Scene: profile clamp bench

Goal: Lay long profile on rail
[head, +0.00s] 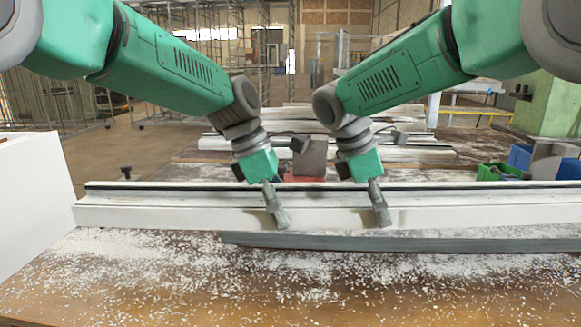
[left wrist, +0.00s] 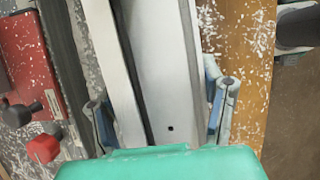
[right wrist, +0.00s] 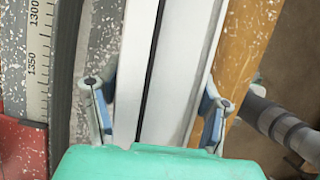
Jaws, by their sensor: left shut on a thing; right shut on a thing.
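The long white profile (head: 160,214) runs level across the head view and leaves it at the right edge. A dark groove runs along it in the left wrist view (left wrist: 165,60) and right wrist view (right wrist: 180,60). My left gripper (head: 276,208) is shut on the profile near the middle of the picture. My right gripper (head: 380,206) is shut on it further right. The fingers stand on both sides of it in each wrist view. A grey bar (head: 400,243), perhaps the rail, lies along and below the profile's front side. Whether they touch I cannot tell.
White chips cover the wooden bench (head: 200,290). A white panel (head: 30,205) stands at the left. A red clamp part (left wrist: 35,75) and a scale (right wrist: 38,60) lie beside the profile. More white profiles (head: 420,152) lie behind. Blue (head: 520,157) and green bins (head: 490,172) stand right.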

